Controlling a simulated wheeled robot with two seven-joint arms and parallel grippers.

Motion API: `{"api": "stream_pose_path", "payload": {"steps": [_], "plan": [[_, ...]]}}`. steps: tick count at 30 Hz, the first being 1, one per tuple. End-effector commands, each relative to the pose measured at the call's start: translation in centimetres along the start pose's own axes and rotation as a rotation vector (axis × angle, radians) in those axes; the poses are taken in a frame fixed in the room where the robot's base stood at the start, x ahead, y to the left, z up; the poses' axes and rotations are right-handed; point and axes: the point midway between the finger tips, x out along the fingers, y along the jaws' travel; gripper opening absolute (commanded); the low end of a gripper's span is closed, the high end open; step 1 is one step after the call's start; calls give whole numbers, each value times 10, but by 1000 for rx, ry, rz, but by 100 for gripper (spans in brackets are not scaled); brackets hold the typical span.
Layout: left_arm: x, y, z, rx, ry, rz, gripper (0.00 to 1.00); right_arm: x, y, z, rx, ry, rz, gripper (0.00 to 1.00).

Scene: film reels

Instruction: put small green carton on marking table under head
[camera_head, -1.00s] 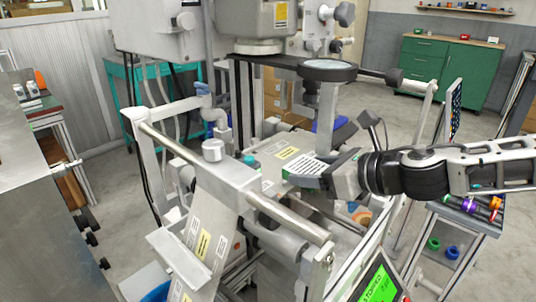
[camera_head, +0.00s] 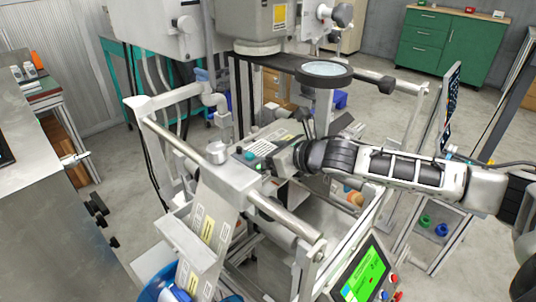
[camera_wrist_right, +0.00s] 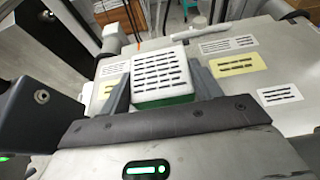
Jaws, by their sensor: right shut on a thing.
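The small green carton (camera_wrist_right: 163,76) has a white top with rows of dark print and a green side. It sits between the two fingers of my right gripper (camera_wrist_right: 165,88), which is shut on it. In the head view the carton (camera_head: 262,148) shows at the gripper's tip, partly hidden by my right gripper (camera_head: 272,158). The carton is low over the pale marking table (camera_wrist_right: 225,82), which carries white and yellow labels; I cannot tell whether it touches. The grey head (camera_head: 268,20) is above and behind. My left gripper is not in view.
A roller bar (camera_head: 285,220) and grey frame run in front of the table. A round lens (camera_head: 323,70) stands on a post behind my right arm. A control screen (camera_head: 364,275) is at the lower right. A strip of labels (camera_head: 208,228) hangs in front.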

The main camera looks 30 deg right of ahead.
Motion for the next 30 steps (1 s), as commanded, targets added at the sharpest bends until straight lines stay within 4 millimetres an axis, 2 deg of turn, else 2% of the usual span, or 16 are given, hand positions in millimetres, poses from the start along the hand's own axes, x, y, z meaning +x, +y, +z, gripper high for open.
{"api": "stream_pose_path", "payload": {"steps": [6, 14, 15, 16, 17, 26, 30], "plan": [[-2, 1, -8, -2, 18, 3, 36, 2, 0, -4, -1, -4, 0, 36], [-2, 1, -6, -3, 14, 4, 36, 3, -1, -8, 0, -4, -1, 36], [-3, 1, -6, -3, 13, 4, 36, 3, -1, -8, 0, -3, -1, 74], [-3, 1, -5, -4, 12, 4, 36, 3, -1, -8, 0, -3, -1, 83], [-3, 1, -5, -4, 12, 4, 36, 3, -1, -8, 0, -3, -1, 85], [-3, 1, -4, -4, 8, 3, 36, 2, 0, -6, -1, -3, 0, 85], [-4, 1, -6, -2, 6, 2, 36, -10, -2, -4, -3, 0, -3, 85]]}}
